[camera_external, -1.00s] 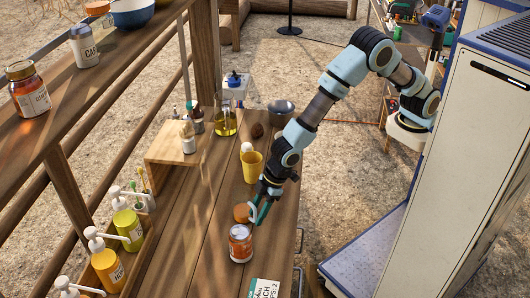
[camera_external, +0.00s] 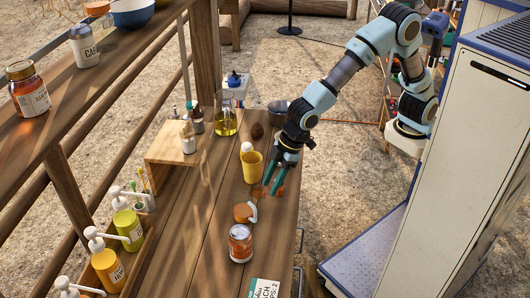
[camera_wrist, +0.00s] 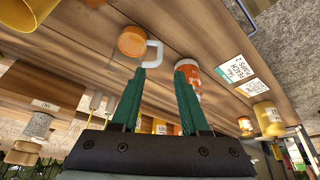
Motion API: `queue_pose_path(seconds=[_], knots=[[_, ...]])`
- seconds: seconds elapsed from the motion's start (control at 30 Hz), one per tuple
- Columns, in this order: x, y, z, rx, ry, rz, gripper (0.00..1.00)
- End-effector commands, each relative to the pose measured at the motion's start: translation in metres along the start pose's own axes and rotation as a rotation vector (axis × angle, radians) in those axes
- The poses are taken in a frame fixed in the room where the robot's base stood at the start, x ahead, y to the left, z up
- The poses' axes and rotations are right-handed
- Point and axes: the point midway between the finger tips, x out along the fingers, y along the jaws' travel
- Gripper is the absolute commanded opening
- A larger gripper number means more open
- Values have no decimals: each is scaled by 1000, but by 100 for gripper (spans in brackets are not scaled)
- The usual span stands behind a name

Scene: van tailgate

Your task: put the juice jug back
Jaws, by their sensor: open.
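The juice jug, as I take it, is the small vessel with an orange-brown top and white handle (camera_external: 242,212). It stands on the wooden tabletop behind the orange-labelled jar (camera_external: 240,246), its handle to the right. In the wrist view the jug (camera_wrist: 132,41) is at the upper left, beyond the left fingertip. My gripper (camera_external: 274,188) is open, with green fingers apart and nothing visible held between them. It is to the right of and behind the jug, apart from it. An orange-brown patch shows on the tabletop around the fingertips; I cannot tell what it is.
A yellow cup (camera_external: 252,168) stands left of the gripper, with a yellow bottle behind it. A brown round item (camera_external: 257,131), a grey bowl and a flask (camera_external: 226,121) are farther back. Pump bottles (camera_external: 128,226) line the left. The near tabletop holds a label card (camera_external: 265,289).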

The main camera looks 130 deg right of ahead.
Motion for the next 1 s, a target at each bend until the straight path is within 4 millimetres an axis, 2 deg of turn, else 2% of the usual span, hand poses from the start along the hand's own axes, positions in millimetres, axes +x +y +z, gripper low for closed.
queue_pose_path(seconds=[0.07, 0.17, 0.4, 0.5, 0.6, 0.73, 1.0], knots=[[-8, 1, 10, 0, -9, -3, 45], [-24, 5, 46, -3, -47, -12, 45], [-74, 12, 193, -51, -182, -37, 45], [-88, 15, 243, -74, -225, -40, 45], [-96, 17, 274, -89, -251, -40, 45], [-99, 17, 288, -96, -264, -41, 45], [-98, 17, 287, -96, -264, -41, 45]])
